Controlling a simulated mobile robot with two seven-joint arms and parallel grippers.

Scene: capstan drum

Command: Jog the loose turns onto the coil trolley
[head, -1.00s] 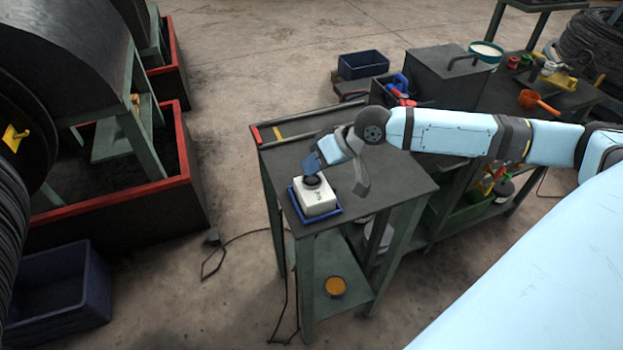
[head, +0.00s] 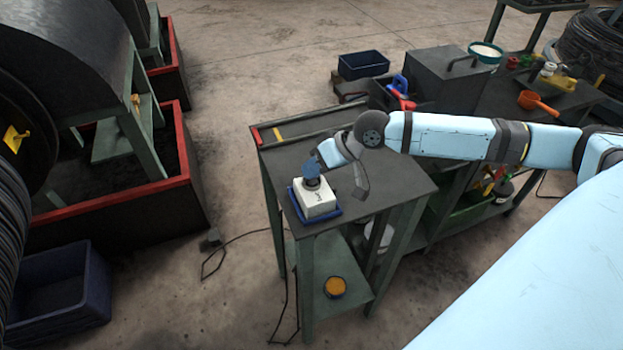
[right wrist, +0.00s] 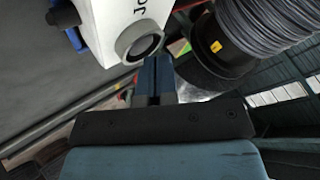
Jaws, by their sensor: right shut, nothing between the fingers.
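A white box with a dark round button in a grey collar, the jog control (head: 317,200), sits in a blue tray (head: 333,217) on the dark bench. My right gripper (head: 312,172) is shut and empty, its fingertips at the top of the box by the button. In the right wrist view the shut fingers (right wrist: 153,80) point at the button's grey collar (right wrist: 140,42); I cannot tell whether they touch it. A spool of dark wire (right wrist: 255,35) shows at the right there. In the head view, the large drum with wire turns (head: 12,205) stands at the left edge. My left gripper is not in view.
A red-edged trough (head: 130,198) lies below the drum. A blue bin (head: 58,295) stands on the floor at lower left. A grey box with a handle (head: 440,80) and an orange scoop (head: 537,101) are on the benches at right.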

